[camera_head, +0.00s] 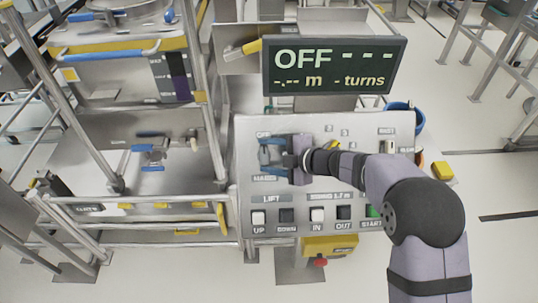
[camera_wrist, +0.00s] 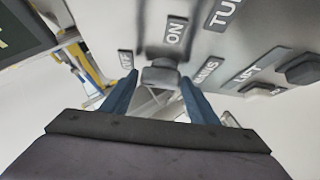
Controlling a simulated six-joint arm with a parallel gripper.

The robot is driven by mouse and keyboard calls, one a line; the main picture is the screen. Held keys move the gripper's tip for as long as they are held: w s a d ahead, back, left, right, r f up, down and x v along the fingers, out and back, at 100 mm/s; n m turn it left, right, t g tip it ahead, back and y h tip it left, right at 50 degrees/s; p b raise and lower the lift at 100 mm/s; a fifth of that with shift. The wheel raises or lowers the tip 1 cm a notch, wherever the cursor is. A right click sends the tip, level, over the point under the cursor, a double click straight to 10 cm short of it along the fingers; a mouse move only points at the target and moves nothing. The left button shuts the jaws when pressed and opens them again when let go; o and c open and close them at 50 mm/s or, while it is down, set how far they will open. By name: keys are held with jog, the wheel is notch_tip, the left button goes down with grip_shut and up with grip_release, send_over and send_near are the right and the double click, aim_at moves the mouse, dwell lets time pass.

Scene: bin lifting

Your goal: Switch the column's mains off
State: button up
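The control panel (camera_head: 350,135) stands upright in the middle, with the mains switch at its upper left. In the wrist view the grey mains switch knob (camera_wrist: 160,74) sits near the labels OFF, ON and MAINS. My gripper (camera_head: 272,156) is at the panel over this switch and hides most of it in the head view. In the wrist view the blue fingers (camera_wrist: 158,86) are apart, one on each side of the knob, with no clear grip on it. The display (camera_head: 333,67) above the panel reads OFF with dashes. Which label the knob points to is hard to tell.
The lower panel carries lift buttons UP (camera_head: 258,218) and DOWN (camera_head: 287,216), then IN, OUT and a green START button (camera_head: 373,212). A red button (camera_head: 320,262) on a yellow box is below. A steel frame with a bin (camera_head: 120,60) stands left.

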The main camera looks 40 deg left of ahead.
jog(key=shift+o, duration=0.9)
jog(key=shift+d+r, duration=0.15)
jog(key=shift+d, duration=0.1)
jog(key=b+v, duration=0.2)
jog(key=v, duration=0.4)
jog(key=shift+d+r+b, duration=0.25)
jog(key=shift+d+b, duration=0.05)
jog(key=shift+b, duration=0.1)
